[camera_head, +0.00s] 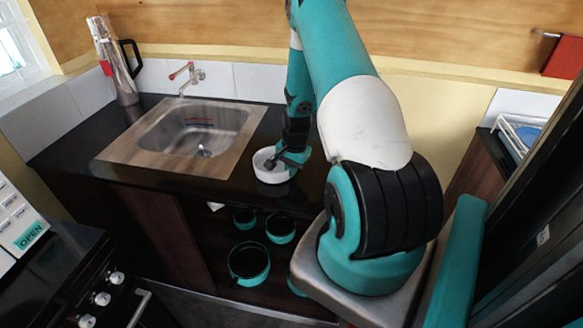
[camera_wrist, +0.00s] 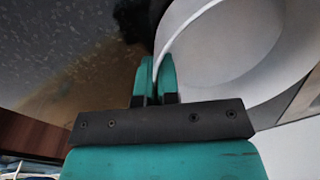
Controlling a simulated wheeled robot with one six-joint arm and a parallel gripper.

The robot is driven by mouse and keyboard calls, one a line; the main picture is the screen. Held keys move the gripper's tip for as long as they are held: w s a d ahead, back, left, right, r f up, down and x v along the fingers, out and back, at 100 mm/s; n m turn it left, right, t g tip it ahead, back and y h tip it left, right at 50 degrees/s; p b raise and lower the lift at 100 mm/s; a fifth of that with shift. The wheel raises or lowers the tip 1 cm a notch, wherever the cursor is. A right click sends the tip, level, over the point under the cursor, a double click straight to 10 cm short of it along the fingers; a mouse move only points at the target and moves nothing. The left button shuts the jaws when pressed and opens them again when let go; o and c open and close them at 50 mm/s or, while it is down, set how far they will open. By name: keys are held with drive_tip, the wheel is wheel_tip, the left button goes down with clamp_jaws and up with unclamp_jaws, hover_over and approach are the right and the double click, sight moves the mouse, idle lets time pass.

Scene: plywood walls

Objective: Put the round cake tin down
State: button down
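The round cake tin (camera_head: 265,176) is white and shallow, at the counter just right of the sink. My gripper (camera_head: 283,161) is at its right rim. In the wrist view the tin (camera_wrist: 225,45) fills the upper right, tilted in that picture, and its thin rim passes between the two teal fingertips (camera_wrist: 155,80). The fingers are closed on the rim. The tin looks roughly level in the head view, on or just above the dark counter; I cannot tell whether it touches. The fingers hide part of its rim.
The dark counter (camera_head: 235,192) has a steel sink (camera_head: 195,130) in a wooden surround with a tap (camera_head: 187,75) behind it. A steel flask (camera_head: 118,65) stands at the back left. Several dark pots (camera_head: 249,262) sit on the open shelf below. A stove (camera_head: 95,290) is at lower left.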

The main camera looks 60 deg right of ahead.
drive_tip(key=shift+f, duration=0.15)
drive_tip(key=shift+f, duration=0.25)
drive_tip(key=c, duration=1.3)
unclamp_jaws()
drive_tip(key=shift+r, duration=0.1)
drive_tip(key=shift+c, duration=0.2)
drive_tip(key=shift+r, duration=0.1)
